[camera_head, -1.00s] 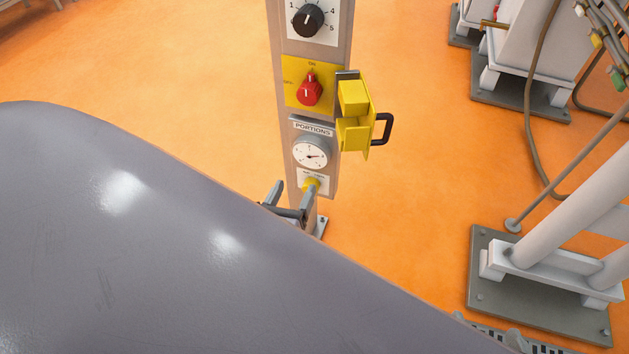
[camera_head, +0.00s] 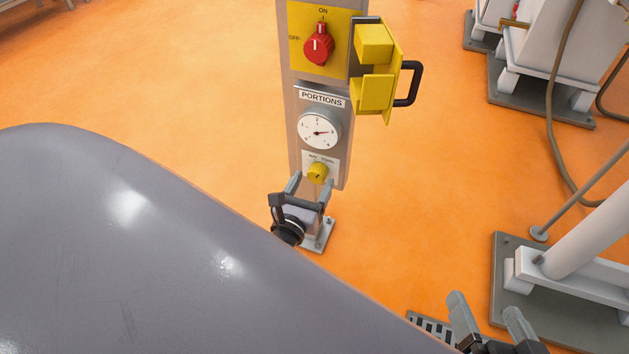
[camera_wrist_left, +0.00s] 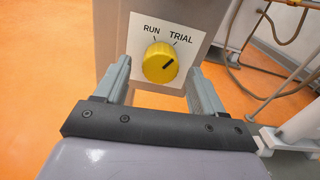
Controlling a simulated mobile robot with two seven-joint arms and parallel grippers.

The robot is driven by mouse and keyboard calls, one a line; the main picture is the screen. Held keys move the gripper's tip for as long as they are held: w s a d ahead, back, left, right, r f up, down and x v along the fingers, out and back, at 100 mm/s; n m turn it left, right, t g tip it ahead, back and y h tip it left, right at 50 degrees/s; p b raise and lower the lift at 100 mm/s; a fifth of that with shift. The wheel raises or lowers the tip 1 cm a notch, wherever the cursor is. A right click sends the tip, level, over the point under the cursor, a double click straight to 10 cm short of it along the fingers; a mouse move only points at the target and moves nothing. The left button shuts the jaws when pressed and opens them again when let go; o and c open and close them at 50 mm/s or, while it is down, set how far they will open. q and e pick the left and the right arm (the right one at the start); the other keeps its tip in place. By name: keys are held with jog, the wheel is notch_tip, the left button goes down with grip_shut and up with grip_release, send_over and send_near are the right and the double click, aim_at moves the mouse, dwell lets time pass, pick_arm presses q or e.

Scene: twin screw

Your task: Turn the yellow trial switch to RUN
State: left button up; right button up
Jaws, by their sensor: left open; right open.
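The yellow trial switch (camera_head: 317,173) is a round knob on a small white plate low on the grey post. The left wrist view shows the knob (camera_wrist_left: 160,63) large, with its dark mark pointing up-right towards TRIAL; RUN is up-left. My left gripper (camera_head: 311,182) is open just below the knob in the head view. In the left wrist view its fingers (camera_wrist_left: 160,84) stand apart, one on either side of the knob's lower part, with visible gaps. I cannot tell whether they reach around it. My right gripper (camera_head: 484,306) is open and empty at the bottom right.
Above the knob on the post are a PORTIONS dial (camera_head: 319,131), a red switch (camera_head: 318,46) and an open yellow guard with a black handle (camera_head: 410,84). White machine legs (camera_head: 560,262) and a hose stand to the right.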

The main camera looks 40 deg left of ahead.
pick_arm(q)
jog(key=shift+x, duration=1)
jog(key=c, duration=1.1)
jog(key=shift+o, duration=0.2)
